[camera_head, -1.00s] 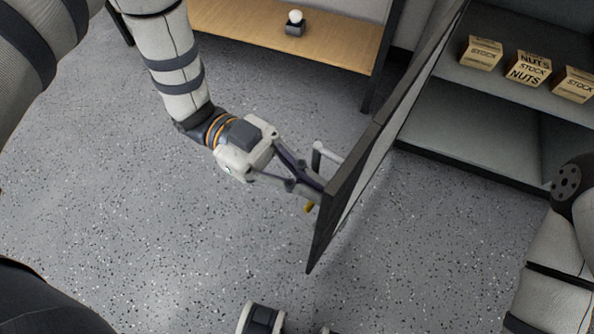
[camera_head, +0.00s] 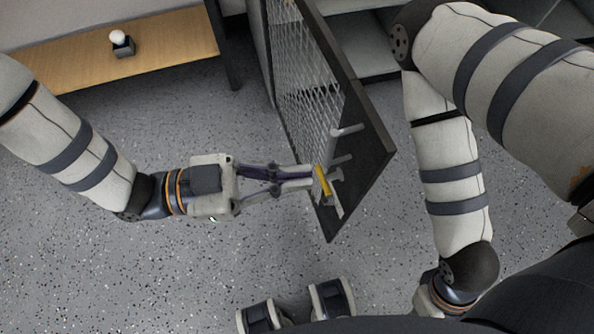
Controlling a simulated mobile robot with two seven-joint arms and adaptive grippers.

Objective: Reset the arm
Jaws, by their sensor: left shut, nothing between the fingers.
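My left gripper (camera_head: 312,178) is shut and empty. Its fingertips are at the near lower part of an open cabinet door (camera_head: 365,130) with a mesh panel (camera_head: 303,90). They are beside a yellow piece (camera_head: 322,184) on the door; I cannot tell whether they touch it. A grey bar handle (camera_head: 346,131) stands out from the door just above.
A wooden table (camera_head: 170,42) at the back left holds a small white-topped item (camera_head: 121,42). The grey cabinet shelf (camera_head: 365,45) is behind the door, partly hidden by my right arm. Speckled floor (camera_head: 90,255) is clear at the left.

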